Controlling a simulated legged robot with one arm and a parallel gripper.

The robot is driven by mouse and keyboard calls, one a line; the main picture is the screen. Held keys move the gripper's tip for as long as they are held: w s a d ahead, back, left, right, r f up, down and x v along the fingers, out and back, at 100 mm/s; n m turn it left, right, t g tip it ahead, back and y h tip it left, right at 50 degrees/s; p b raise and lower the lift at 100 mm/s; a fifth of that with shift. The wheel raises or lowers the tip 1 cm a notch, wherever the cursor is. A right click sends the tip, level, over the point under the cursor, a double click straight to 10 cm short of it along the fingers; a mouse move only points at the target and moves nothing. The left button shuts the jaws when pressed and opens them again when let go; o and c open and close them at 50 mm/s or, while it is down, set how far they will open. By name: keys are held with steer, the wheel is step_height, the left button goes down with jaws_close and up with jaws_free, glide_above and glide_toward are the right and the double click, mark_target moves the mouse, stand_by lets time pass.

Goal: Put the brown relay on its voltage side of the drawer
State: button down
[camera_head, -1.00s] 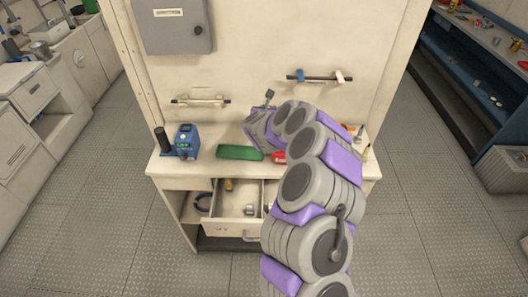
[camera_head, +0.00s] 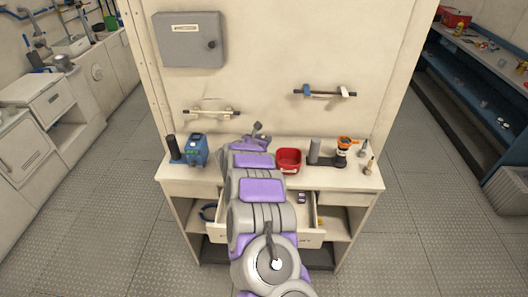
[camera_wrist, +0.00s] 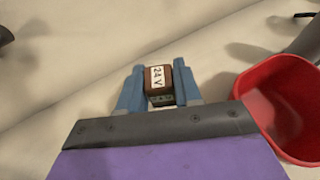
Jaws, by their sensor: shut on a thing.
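The brown relay (camera_wrist: 158,72) has a white label reading 24 V. In the wrist view my gripper (camera_wrist: 158,92) is shut on it, with a blue finger on each side. The relay is held upright over a pale surface, left of a red bin (camera_wrist: 278,118). In the head view my arm hides the relay and the fingertips. The drawer (camera_head: 313,240) is open under the worktop. My arm covers its left and middle parts; a small dark item (camera_head: 302,197) lies in its right part. No voltage marking is readable on the drawer.
On the worktop, the red bin (camera_head: 288,158) stands right of my arm. A blue device (camera_head: 195,150) stands at the left, and a grey cylinder (camera_head: 315,151) and an orange-topped item (camera_head: 346,147) at the right. A grey cabinet (camera_head: 190,40) hangs above.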

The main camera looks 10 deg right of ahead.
steer(key=shift+a+f+b, duration=0.15)
steer(key=shift+f+b, duration=0.15)
steer(key=shift+f, duration=2)
steer(key=shift+r, duration=0.1)
steer(key=c, duration=0.8)
jaws_free()
steer(key=shift+s+a+r, duration=0.2)
steer(key=shift+s+a, duration=0.1)
steer(key=p+v, duration=0.1)
steer(key=v, duration=1)
